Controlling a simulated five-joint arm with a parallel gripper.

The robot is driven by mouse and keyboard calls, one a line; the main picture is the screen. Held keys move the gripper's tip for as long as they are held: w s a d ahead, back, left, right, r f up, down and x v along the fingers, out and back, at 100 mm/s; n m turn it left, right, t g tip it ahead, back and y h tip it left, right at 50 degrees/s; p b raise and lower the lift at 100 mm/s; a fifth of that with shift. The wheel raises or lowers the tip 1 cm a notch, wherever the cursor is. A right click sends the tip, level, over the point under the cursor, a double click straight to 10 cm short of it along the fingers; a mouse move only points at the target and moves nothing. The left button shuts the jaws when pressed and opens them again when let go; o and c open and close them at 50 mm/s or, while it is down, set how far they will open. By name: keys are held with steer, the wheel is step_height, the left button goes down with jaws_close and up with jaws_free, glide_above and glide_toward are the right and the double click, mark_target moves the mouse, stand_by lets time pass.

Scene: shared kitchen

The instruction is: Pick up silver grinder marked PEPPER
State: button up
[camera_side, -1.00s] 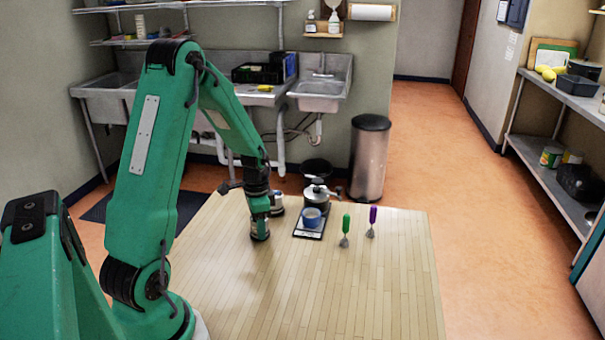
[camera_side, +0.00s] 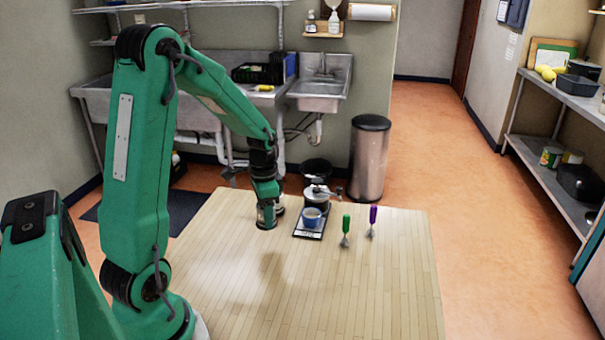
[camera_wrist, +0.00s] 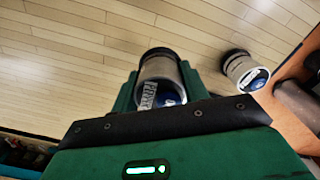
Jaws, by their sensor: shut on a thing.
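My gripper (camera_side: 266,208) is shut on a silver grinder (camera_wrist: 160,68), which stands near upright between the jaws at the back of the wooden table. The wrist view shows its dark rim and part of a white label with dark letters that looks like PEPPER; the gripper body hides the rest. In the side view only a small lower part of this grinder (camera_side: 266,224) shows below the jaws. I cannot tell whether its base touches the table. A second silver grinder (camera_wrist: 244,70) with a blue-and-white marking stands apart, to the right in the wrist view.
The table's front half (camera_side: 330,290) is clear.

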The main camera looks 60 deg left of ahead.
steer(key=d+r, duration=0.4)
steer(key=d, duration=0.3)
steer(key=shift+w+d+r, duration=0.25)
steer(key=shift+w+r, duration=0.05)
